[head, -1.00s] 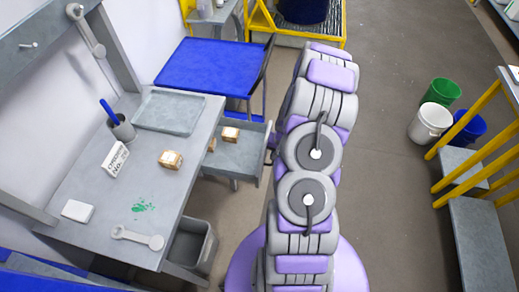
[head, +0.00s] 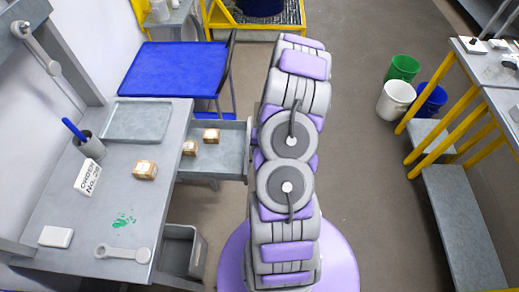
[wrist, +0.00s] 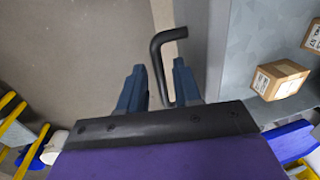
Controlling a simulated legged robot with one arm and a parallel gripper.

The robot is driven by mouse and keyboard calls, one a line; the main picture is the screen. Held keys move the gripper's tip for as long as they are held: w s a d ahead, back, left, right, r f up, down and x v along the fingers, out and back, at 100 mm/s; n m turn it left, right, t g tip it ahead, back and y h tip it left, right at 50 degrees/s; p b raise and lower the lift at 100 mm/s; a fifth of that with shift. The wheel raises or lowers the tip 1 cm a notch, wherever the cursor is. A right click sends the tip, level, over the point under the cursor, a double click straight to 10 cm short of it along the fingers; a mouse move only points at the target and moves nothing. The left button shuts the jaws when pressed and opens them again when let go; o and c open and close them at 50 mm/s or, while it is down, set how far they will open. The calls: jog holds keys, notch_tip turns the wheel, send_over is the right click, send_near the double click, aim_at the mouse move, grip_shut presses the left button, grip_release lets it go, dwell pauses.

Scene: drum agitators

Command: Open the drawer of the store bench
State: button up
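The store bench (head: 70,205) stands at the left in the head view. Its grey drawer (head: 225,160) is pulled well out to the right, with two small cardboard boxes (head: 211,135) (head: 190,148) showing inside. In the wrist view, the drawer (wrist: 245,40) is at the right, with a box (wrist: 280,79) in it. A black bent handle (wrist: 157,65) shows beside the drawer front. My arm hides the gripper in the head view.
A grey bin (head: 182,250) stands below. A blue table (head: 172,70) is behind the drawer. Floor at right is open up to several buckets (head: 393,100).

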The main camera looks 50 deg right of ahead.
jog(key=shift+o, duration=0.3)
notch_tip(320, 180, up, 17)
jog(key=s+d+p, duration=0.2)
jog(key=shift+s, duration=0.2)
dwell(0.5)
